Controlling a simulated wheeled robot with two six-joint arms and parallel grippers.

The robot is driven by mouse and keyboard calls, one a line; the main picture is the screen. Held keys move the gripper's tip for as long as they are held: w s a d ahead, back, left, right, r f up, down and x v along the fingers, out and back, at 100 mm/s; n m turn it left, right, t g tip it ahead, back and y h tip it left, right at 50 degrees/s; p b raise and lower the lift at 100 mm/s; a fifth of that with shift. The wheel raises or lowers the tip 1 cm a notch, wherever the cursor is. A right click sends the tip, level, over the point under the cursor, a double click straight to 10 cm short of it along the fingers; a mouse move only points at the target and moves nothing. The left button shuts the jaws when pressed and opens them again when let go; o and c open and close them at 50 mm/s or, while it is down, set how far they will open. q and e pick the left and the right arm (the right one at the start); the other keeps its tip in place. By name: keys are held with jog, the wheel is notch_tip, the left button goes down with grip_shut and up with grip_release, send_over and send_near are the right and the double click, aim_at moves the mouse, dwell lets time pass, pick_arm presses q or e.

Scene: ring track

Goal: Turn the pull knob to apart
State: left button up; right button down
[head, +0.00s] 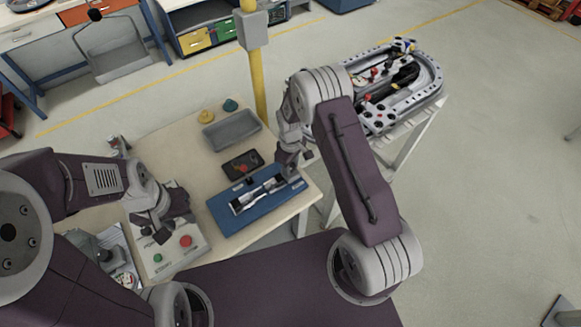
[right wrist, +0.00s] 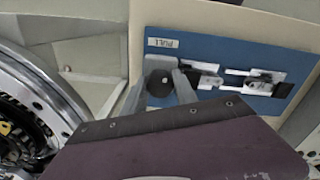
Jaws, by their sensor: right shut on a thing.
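The pull knob (right wrist: 159,82) is a round black knob with a light spot, under a "PULL" label on the blue panel (right wrist: 215,45) in the right wrist view. My right gripper (right wrist: 164,92) is shut on the knob, with its grey fingers on either side. In the head view my right gripper (head: 290,172) is at the right end of the blue panel (head: 228,217) and hides the knob. My left gripper (head: 152,226) hangs over a grey button box, away from the panel; I cannot tell whether its fingers are open.
The button box (head: 170,262) has a red button (head: 186,241) and a green one. A dark tray (head: 243,165) and a grey bin (head: 232,129) lie behind the blue panel. A yellow post (head: 257,80) rises behind the table. An oval track (head: 430,92) stands at right.

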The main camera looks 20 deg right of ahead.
jog(key=shift+n+b, duration=0.3)
jog(key=shift+n, duration=1.3)
jog(key=shift+w+r+n, duration=0.1)
jog(key=shift+n, duration=0.2)
jog(key=c, duration=1)
grip_release()
jog(key=shift+o, duration=0.2)
notch_tip(320, 180, up, 9)
jog(key=shift+b, duration=0.85)
